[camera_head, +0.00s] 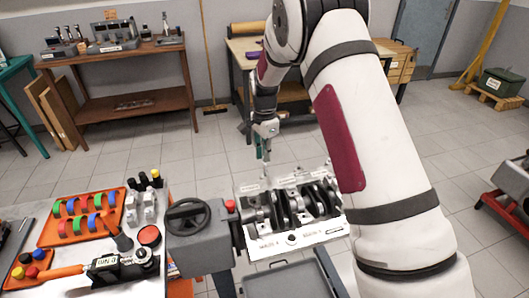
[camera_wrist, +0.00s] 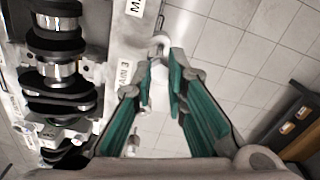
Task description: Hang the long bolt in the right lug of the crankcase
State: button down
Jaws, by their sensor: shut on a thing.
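The crankcase (camera_head: 290,238) lies open with the crankshaft (camera_head: 295,200) in it, at the front middle of the head view. In the wrist view its edge (camera_wrist: 126,45) runs down the left side. A pale rounded lug (camera_wrist: 161,42) sticks out from that edge, just ahead of my fingertips. My gripper (camera_head: 266,130) is above the far edge of the crankcase, its green fingers nearly together. It is shut on the long bolt (camera_head: 266,150), which hangs down as a thin grey shaft. In the wrist view the fingers (camera_wrist: 160,84) mostly hide the bolt; I cannot tell whether it touches the lug.
An orange tray (camera_head: 75,235) with coloured rings stands on the bench at left. A grey machine with a black handwheel (camera_head: 188,215) stands left of the crankcase, and a dark grey tray (camera_head: 285,280) is in front. Open tiled floor lies beyond the crankcase.

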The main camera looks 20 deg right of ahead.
aim_at(265, 175)
jog(key=shift+f+b, duration=1)
jog(key=shift+f, duration=2.35)
dwell(1.6)
jog(key=c, duration=1.8)
grip_release()
jog(key=shift+r, duration=0.75)
jog(key=shift+r, duration=0.35)
jog(key=shift+r, duration=0.4)
jog(key=shift+o, duration=0.4)
jog(key=o, duration=0.4)
jog(key=shift+o, duration=0.2)
